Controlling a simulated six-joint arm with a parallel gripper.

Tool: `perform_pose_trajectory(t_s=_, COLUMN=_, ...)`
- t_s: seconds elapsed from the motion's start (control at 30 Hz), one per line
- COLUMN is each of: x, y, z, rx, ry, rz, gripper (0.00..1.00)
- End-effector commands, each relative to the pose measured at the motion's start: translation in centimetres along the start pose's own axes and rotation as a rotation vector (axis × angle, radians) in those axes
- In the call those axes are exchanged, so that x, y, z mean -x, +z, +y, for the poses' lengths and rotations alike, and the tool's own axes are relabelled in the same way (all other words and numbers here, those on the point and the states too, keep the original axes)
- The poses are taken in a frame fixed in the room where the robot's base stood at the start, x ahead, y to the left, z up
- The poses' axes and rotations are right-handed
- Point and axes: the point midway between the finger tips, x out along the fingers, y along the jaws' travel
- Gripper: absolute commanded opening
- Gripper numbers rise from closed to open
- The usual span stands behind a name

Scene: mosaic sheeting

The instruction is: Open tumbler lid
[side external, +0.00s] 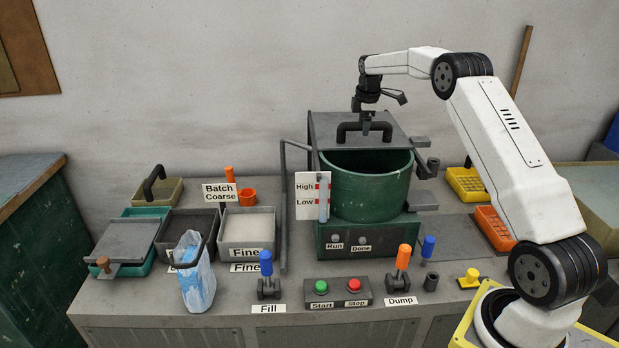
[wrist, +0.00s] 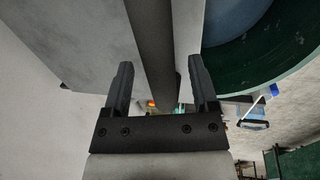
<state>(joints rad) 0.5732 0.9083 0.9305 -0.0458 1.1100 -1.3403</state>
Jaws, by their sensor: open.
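The tumbler is a green drum (side external: 368,190) on a green base. Its lid (side external: 322,125) is a grey square plate above and behind the drum's mouth, and part of the drum's inside shows below its front edge. A black bar handle (side external: 343,130) is on the lid. My gripper (side external: 368,116) is at the handle, over the lid. In the wrist view my gripper (wrist: 160,90) is open, with the dark handle bar (wrist: 150,40) between its fingers and no clear grip on it. The lid (wrist: 80,40) and drum (wrist: 285,50) also show there.
A High/Low gauge (side external: 323,195) stands left of the drum. Start and Stop buttons (side external: 337,290) and Fill (side external: 267,270) and Dump (side external: 402,270) levers line the front. Bins (side external: 247,250) and a blue-white bag (side external: 196,275) are at left. Yellow (side external: 465,183) and orange (side external: 494,228) trays are at right.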

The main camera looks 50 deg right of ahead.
Motion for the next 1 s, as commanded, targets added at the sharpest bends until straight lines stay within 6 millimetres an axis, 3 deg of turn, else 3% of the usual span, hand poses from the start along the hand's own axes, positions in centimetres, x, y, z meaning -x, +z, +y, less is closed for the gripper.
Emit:
perform_pose_trajectory(t_s=0.27, x=1.6, y=0.0, z=0.0, rx=0.000, ry=0.002, rz=0.000, gripper=0.76)
perform_pose_trajectory(t_s=0.7, x=6.9, y=0.0, z=0.1, rx=0.000, ry=0.003, rz=0.001, gripper=0.76)
perform_pose_trajectory(t_s=1.0, x=7.9, y=0.0, z=0.0, rx=0.000, ry=0.002, rz=0.001, gripper=0.76)
